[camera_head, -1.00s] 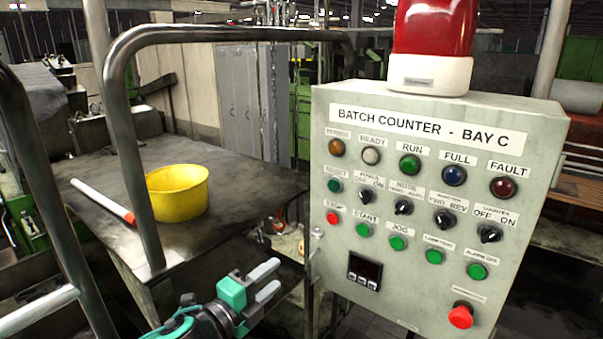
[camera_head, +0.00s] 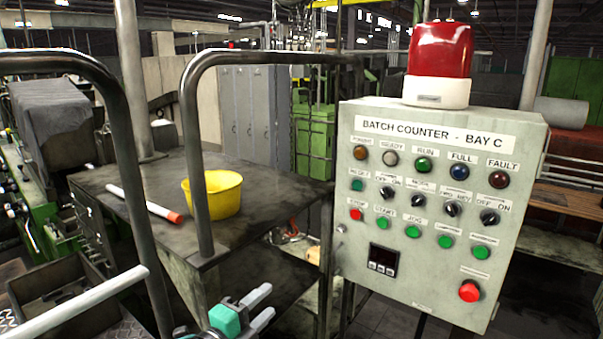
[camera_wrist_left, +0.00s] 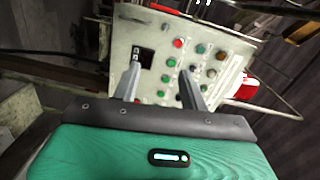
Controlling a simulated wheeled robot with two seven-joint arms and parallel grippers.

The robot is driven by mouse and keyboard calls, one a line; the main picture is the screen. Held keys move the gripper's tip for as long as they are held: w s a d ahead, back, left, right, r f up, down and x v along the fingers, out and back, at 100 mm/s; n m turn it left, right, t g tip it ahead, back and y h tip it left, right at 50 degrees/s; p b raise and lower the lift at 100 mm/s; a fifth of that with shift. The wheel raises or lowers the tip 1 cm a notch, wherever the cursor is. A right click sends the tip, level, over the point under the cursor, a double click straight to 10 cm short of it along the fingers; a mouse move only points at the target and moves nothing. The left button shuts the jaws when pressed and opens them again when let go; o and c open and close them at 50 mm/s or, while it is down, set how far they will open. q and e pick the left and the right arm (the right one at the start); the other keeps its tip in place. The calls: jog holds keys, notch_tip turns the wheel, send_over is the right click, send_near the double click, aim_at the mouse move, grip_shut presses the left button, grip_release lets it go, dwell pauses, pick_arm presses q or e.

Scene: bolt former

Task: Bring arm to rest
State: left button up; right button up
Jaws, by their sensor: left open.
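My left gripper (camera_head: 262,307) is low in the head view, in front of the table and left of the control panel. Its two grey fingers are apart and nothing is between them. In the left wrist view the open fingers (camera_wrist_left: 160,85) point toward the control panel (camera_wrist_left: 185,35), which lies beyond them. In the head view the grey panel (camera_head: 420,290) reads "BATCH COUNTER - BAY C" and carries lamps, switches and buttons. My right gripper is not in view.
A dark table (camera_head: 270,188) holds a yellow tub (camera_head: 212,200) and a white stick with an orange end (camera_head: 140,202). Bent metal rails (camera_head: 190,130) rise at the left. A red beacon (camera_head: 440,50) tops the panel. A metal bin (camera_head: 60,298) stands low at left.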

pick_arm(q)
jog(key=s+a+f+n+g+y, duration=0.2)
jog(key=s+a+f+n+y, duration=0.2)
jog(key=s+f+n, duration=0.35)
jog(key=s+a+f+n+g+y, duration=0.3)
jog(key=s+a+f+n+y, duration=0.15)
jog(key=f+n, duration=0.45)
jog(key=s+a+f+n+g+y, duration=0.1)
jog(key=s+a+f+n+g, duration=0.3)
jog(key=s, duration=0.5)
jog(key=s+a+f+n+g, duration=0.2)
jog(key=s+a+f, duration=0.1)
jog(key=s+f, duration=0.45)
notch_tip(320, 180, down, 36)
jog(key=r+g+b, duration=0.1)
jog(key=g+b, duration=0.1)
jog(key=b, duration=0.5)
jog(key=s+a+f+b, duration=0.1)
jog(key=s+f+b, duration=0.1)
jog(key=s+f, duration=0.8)
jog(key=s+a+f+m+b, duration=0.1)
jog(key=s+f+b, duration=0.2)
jog(key=s+f, duration=0.7)
notch_tip(320, 180, down, 7)
jog(key=shift+a+r+g, duration=0.1)
jog(key=shift+a+g, duration=0.3)
